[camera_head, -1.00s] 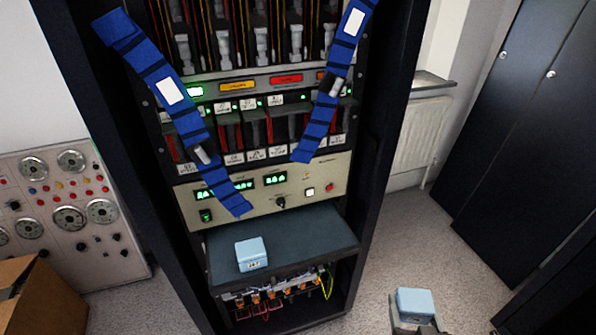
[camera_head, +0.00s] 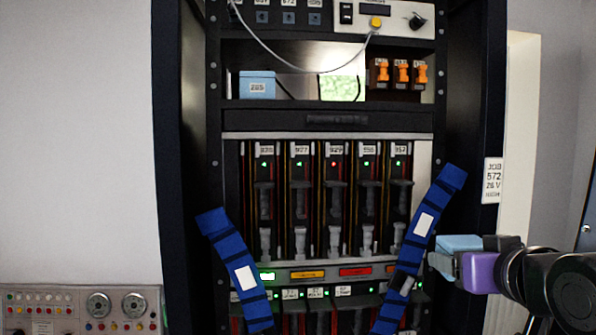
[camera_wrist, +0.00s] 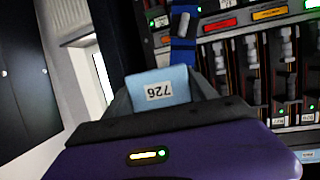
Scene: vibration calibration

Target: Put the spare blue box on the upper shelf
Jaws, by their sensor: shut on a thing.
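My gripper (camera_head: 448,259) is shut on a light blue box (camera_head: 462,242), held in front of the right side of the rack. In the wrist view, the held box (camera_wrist: 172,76) sits between the fingers of my gripper (camera_wrist: 160,95) with its label, 726, upside down. The upper shelf (camera_head: 290,104) is at the upper left of my gripper in the head view. A second blue box (camera_head: 257,86), labelled 265, stands at its left end. The held box is apart from the shelf.
A green-lit panel (camera_head: 342,88) and orange switches (camera_head: 402,73) sit on or behind the shelf. A grey cable (camera_head: 300,70) hangs across the shelf opening. Two blue straps (camera_head: 240,270) (camera_head: 420,235) slant across the rack below. Free room shows between box 265 and the panel, though narrow.

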